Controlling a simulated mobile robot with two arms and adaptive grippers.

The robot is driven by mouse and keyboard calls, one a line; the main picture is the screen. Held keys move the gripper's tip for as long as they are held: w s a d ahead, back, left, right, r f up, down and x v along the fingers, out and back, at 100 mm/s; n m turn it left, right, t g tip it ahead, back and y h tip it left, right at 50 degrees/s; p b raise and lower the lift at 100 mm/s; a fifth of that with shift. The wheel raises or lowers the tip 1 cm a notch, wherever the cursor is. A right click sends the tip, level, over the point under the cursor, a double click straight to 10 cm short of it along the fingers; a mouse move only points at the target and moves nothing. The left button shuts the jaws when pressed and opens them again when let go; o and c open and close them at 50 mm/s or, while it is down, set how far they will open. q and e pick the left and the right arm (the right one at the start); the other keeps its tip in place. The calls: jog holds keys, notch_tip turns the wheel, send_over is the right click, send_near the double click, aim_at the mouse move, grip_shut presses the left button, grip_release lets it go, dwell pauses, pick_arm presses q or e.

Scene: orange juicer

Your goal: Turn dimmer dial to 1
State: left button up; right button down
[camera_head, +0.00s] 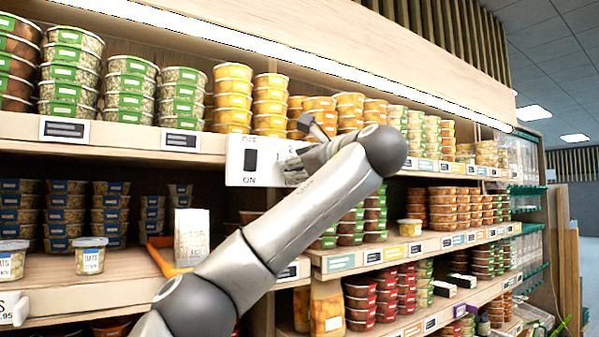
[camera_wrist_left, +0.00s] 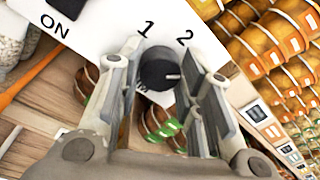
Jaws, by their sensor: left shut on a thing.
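A white control panel (camera_head: 240,160) is mounted on the shelf front, with a black rocker switch (camera_head: 251,160) marked OFF above and ON below. The black round dimmer dial (camera_wrist_left: 158,70) shows in the left wrist view, below the printed 1 (camera_wrist_left: 146,28) and 2 (camera_wrist_left: 184,38). A short pale mark on the dial points to the right in that view. My left gripper (camera_head: 297,170) is at the panel's right end, its fingers on both sides of the dial, shut on it. The gripper hides the dial in the head view. My right gripper is not in view.
Stacked food tubs (camera_head: 129,90) fill the shelf above the panel, and more tubs (camera_head: 65,205) stand below. A white carton (camera_head: 191,237) and an orange item (camera_head: 165,257) are on the lower shelf. Clear space lies in front of the shelves.

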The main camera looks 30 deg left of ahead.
pick_arm(q)
jog(key=n+b, duration=0.1)
jog(key=n, duration=0.4)
jog(key=n+b, duration=0.1)
jog(key=n, duration=0.4)
jog(key=n+b, duration=0.2)
jog(key=n, duration=0.4)
jog(key=shift+w+f+g+y, duration=0.15)
jog(key=shift+f+g+y, duration=0.2)
jog(key=shift+g+y, duration=0.05)
jog(key=n+p, duration=0.1)
jog(key=n, duration=0.5)
jog(key=shift+f+g, duration=0.1)
jog(key=shift+g, duration=0.2)
jog(key=shift+n, duration=0.4)
jog(key=o, duration=0.9)
jog(key=shift+o, duration=0.7)
jog(key=shift+d, duration=0.1)
